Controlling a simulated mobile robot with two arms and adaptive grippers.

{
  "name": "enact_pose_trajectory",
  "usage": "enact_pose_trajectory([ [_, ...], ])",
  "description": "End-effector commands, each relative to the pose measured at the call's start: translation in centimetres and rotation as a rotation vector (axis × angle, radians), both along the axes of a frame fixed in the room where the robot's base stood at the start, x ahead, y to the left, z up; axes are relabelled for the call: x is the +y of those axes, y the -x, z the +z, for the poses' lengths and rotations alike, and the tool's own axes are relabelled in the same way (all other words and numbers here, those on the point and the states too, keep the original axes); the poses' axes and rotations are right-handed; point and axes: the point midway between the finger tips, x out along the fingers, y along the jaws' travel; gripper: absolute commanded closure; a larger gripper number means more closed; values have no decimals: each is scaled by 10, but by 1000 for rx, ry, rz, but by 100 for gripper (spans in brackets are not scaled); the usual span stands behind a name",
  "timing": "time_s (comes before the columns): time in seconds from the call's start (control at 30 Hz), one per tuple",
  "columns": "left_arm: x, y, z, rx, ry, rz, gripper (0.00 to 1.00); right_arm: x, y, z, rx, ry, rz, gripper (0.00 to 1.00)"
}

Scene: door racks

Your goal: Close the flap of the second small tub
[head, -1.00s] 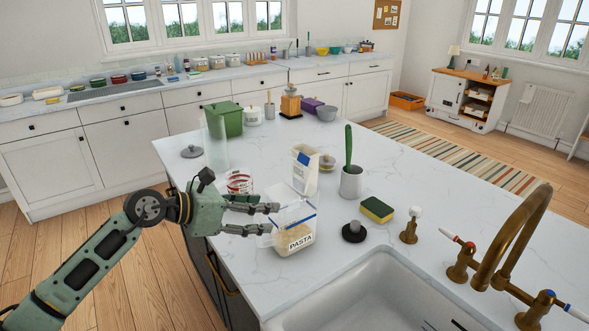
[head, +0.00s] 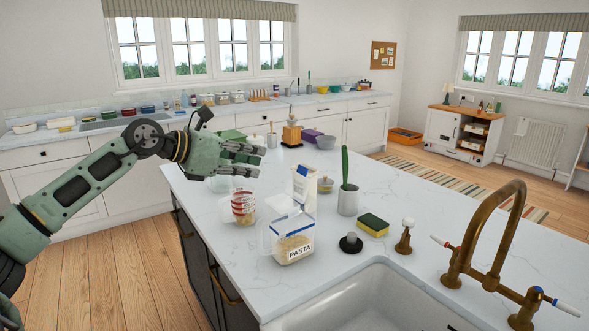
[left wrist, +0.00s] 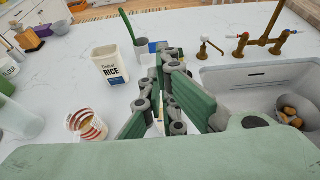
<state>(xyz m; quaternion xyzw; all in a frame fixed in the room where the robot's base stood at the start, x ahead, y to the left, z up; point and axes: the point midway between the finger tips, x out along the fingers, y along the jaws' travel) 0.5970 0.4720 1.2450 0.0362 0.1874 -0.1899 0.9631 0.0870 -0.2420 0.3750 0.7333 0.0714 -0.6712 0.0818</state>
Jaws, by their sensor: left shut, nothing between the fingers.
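A clear tub labelled PASTA (head: 292,246) with pale contents and blue edging stands near the counter's front edge in the head view. A clear panel sticks out at its left side; I cannot tell for sure how its flap sits. A white tub labelled RICE (head: 304,184) stands behind it and also shows in the left wrist view (left wrist: 111,68), its top apparently open. My left gripper (head: 258,155) is raised above the counter, behind and left of both tubs, shut and empty. In the left wrist view its fingers (left wrist: 165,75) hide most of the pasta tub. My right gripper is out of view.
A red-striped measuring cup (head: 243,208) stands left of the tubs. A grey crock (head: 348,202) with a green-handled tool, a sponge (head: 373,224) and a black stopper (head: 351,243) are to the right.

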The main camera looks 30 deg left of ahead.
Motion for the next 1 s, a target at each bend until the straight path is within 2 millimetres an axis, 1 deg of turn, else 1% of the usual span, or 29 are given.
enact_pose_trajectory([
  [0.03,-4,-6,3,0,4,-4,100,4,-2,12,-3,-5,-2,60],
  [0.23,-19,-38,-8,-2,6,-6,100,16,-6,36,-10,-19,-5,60],
  [0.4,-31,-68,-23,0,5,-4,100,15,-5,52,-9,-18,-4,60],
  [0.6,-43,-95,-36,0,3,-4,100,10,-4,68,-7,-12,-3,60],
  [0.7,-45,-104,-42,-1,1,-3,100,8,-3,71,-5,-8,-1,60],
  [0.8,-46,-108,-45,-1,0,-2,100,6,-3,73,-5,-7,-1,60],
  [1.0,-47,-110,-47,0,-1,-3,100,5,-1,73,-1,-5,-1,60],
])
